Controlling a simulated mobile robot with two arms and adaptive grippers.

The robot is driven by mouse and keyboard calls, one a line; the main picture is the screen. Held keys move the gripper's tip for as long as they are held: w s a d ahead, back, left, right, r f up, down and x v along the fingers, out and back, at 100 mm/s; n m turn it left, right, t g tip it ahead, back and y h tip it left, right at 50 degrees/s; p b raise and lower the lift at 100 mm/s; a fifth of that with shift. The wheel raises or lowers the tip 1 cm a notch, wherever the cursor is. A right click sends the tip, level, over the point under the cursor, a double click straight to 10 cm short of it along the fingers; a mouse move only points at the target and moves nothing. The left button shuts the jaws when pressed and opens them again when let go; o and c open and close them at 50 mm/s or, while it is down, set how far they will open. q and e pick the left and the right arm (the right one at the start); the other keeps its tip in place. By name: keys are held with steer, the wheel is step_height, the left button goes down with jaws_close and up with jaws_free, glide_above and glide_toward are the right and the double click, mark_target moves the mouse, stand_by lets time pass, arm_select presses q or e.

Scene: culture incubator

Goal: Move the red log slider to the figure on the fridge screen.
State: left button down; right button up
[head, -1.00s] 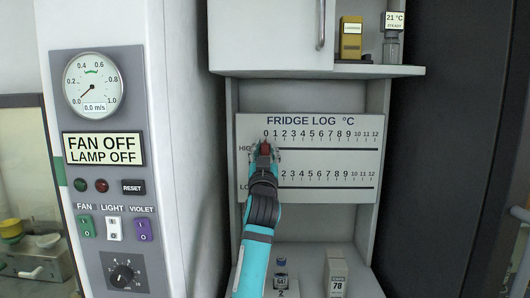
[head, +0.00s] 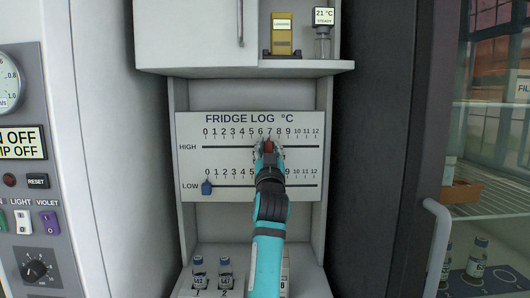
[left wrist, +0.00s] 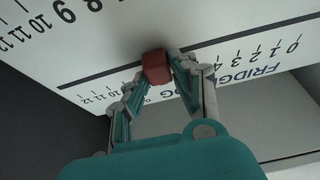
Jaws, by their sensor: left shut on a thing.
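The white fridge log board (head: 190,128) has a HIGH row and a LOW row, both numbered 0 to 12. The red slider (head: 269,145) is on the HIGH row, at about 7. My left gripper (head: 268,150) is shut on it and partly hides it and the marks below. In the left wrist view the red slider (left wrist: 156,66) sits between the two fingers. The blue slider (head: 207,187) is on the LOW row at 0. I cannot make out a fridge screen with a figure. My right gripper is not in view.
Small vials (head: 225,270) stand below the board. A glass-fronted cabinet with a handle (head: 436,240) is at right, a control panel (head: 30,215) at left.

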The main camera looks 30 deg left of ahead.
arm_select(q)
steer(key=shift+w+d, duration=0.1)
steer(key=shift+d, duration=0.05)
steer(key=c, duration=1.5)
jaws_free()
steer(key=o, duration=0.4)
steer(key=shift+d, duration=0.1)
steer(key=v, duration=1.2)
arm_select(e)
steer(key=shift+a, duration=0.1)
